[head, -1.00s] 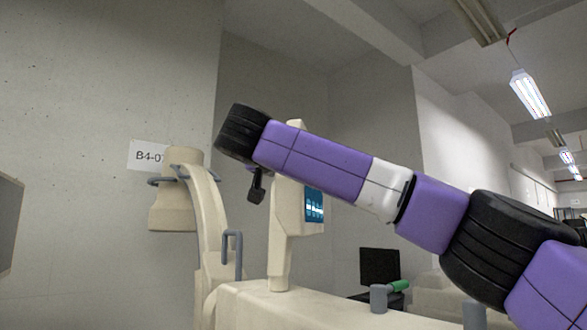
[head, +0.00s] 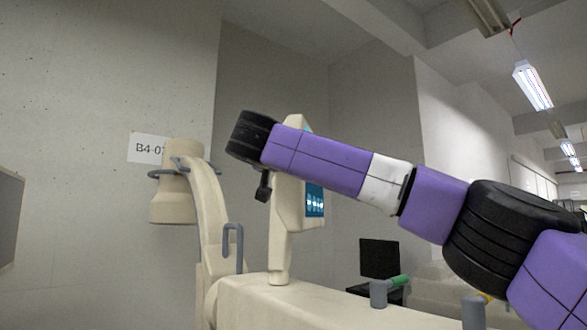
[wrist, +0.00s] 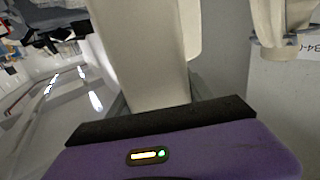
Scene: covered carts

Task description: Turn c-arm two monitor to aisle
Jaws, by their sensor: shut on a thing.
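The C-arm's monitor (head: 314,222) is a beige panel on a beige post (head: 281,250), with part of a lit blue-teal screen (head: 314,200) showing at its right side. My purple arm crosses in front and hides much of the panel. In the wrist view, a broad beige surface (wrist: 140,50), likely the monitor, stands right against my gripper (wrist: 165,115). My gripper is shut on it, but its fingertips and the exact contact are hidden. A small dark piece (head: 263,187) hangs below my black wrist in the head view; I cannot tell what it belongs to.
The beige C-arm curve (head: 207,205) and its cylindrical head (head: 173,205) stand close to the left. A beige body with a grey handle (head: 232,248) lies below. A dark screen (head: 379,258) is behind at right. A wall sign (head: 146,148) marks the back wall.

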